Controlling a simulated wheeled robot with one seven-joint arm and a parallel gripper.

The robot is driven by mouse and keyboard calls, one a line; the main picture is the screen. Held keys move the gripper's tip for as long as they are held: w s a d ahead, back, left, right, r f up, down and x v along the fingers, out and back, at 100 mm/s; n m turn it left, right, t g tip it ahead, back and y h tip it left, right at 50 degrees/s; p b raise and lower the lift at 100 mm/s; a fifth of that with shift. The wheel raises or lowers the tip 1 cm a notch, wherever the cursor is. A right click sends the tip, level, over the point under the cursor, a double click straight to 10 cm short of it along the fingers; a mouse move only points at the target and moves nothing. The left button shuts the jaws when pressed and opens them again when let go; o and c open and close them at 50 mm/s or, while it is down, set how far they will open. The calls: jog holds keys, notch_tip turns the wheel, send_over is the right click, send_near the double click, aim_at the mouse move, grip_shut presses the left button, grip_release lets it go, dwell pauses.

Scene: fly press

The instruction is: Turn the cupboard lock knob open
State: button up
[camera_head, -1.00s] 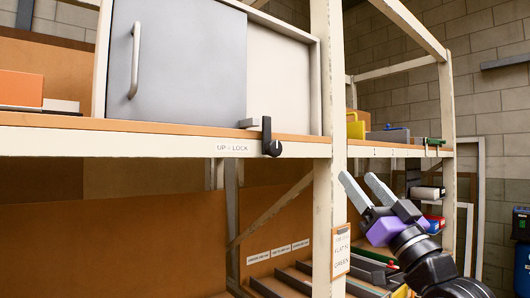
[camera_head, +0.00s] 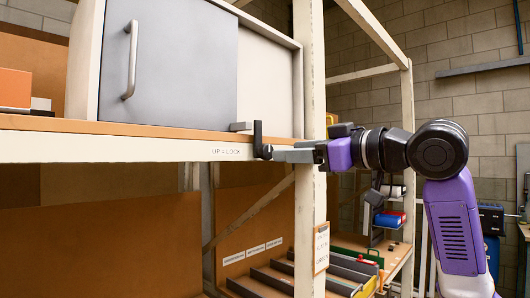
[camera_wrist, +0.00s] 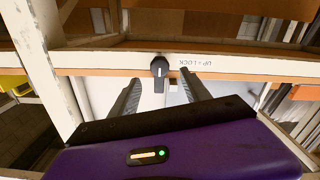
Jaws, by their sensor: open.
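The black lock knob (camera_head: 261,148) sits on the front edge of the shelf, its lever pointing up beside the grey cupboard door (camera_head: 180,65). A small grey block (camera_head: 241,127) lies just left of the lever on the shelf. The label "UP = LOCK" (camera_head: 226,152) is left of the knob. My gripper (camera_head: 280,154) reaches in from the right at knob height, its tips close to the knob. In the wrist view the knob (camera_wrist: 160,68) shows ahead, between the two open fingers (camera_wrist: 158,92). I cannot tell whether a finger touches it.
A cream upright post (camera_head: 309,90) stands right of the knob, and my wrist passes in front of it. The shelf edge (camera_head: 110,149) runs left. Below are dividers (camera_head: 290,279) on a lower shelf. Open room lies in front of the shelf.

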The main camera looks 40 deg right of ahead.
aim_at(269, 151)
jog(key=w+p, duration=0.1)
jog(key=w, duration=0.6)
jog(key=shift+w+a+p, duration=0.1)
jog(key=shift+w+p, duration=0.25)
jog(key=shift+p, duration=0.05)
grip_shut()
dwell(1.1)
